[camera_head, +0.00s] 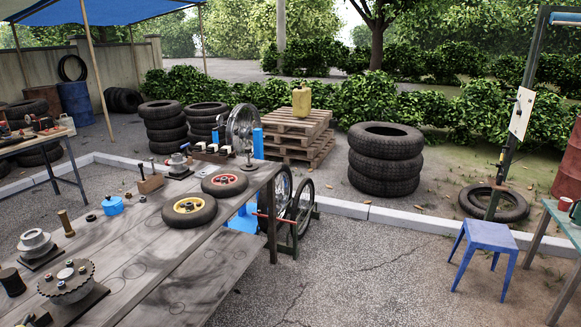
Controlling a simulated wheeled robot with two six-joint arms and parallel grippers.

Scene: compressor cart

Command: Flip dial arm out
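I cannot pick out a dial arm with certainty. A spoked metal wheel (240,128) stands upright beyond the workbench's far end, with a blue post (258,143) at its right. A thin dark upright rod with a round base (248,163) stands at the bench's far end, just in front of that post; I cannot tell whether it belongs to the wheel's stand. Neither of my grippers is in view.
The grey workbench (150,270) fills the lower left and carries two small tires, a toothed disc (66,281) and a blue pot (113,205). Stacked tires (385,160), pallets (296,130) and a blue stool (484,240) stand beyond. The paving at lower centre is clear.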

